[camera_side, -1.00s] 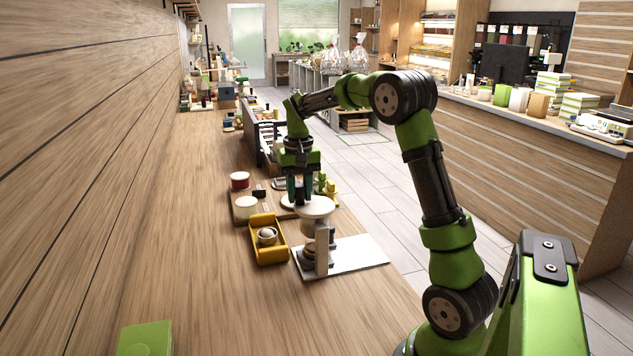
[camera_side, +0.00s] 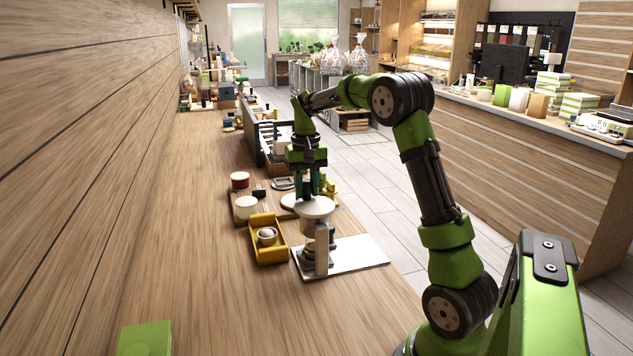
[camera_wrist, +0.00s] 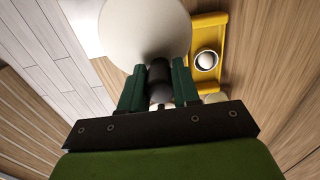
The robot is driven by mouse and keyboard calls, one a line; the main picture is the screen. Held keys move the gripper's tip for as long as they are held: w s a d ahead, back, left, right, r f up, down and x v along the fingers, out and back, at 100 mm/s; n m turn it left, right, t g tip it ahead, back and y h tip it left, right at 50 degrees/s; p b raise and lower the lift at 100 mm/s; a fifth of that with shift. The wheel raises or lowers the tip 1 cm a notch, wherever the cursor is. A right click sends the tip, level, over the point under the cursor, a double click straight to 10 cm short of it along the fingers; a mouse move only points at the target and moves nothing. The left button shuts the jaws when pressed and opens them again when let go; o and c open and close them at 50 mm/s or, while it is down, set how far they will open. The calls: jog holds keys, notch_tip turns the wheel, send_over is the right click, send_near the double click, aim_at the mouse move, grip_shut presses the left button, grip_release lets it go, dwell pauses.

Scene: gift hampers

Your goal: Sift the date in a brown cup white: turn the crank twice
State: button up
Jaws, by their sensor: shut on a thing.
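The sifter has a wide white round top (camera_side: 322,208) on a grey post (camera_side: 321,250) that rises from a pale base plate (camera_side: 360,254). A small brownish cup (camera_side: 308,251) stands beneath the top, partly hidden by the post; its contents cannot be seen. My gripper (camera_side: 308,190) points down over the far side of the white top. In the wrist view, my gripper (camera_wrist: 158,88) has its green fingers shut on a dark upright crank knob (camera_wrist: 159,72), beside the white top (camera_wrist: 140,28).
A yellow tray (camera_side: 281,252) holding a round whitish item (camera_side: 267,236) sits left of the sifter. Behind are a board with a white jar (camera_side: 246,207), a red-sided jar (camera_side: 240,181) and yellow pieces (camera_side: 331,188). A green box (camera_side: 145,339) lies near.

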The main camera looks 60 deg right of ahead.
jog(key=shift+s+d, duration=0.25)
jog(key=shift+d, duration=0.05)
jog(key=shift+s+d, duration=0.1)
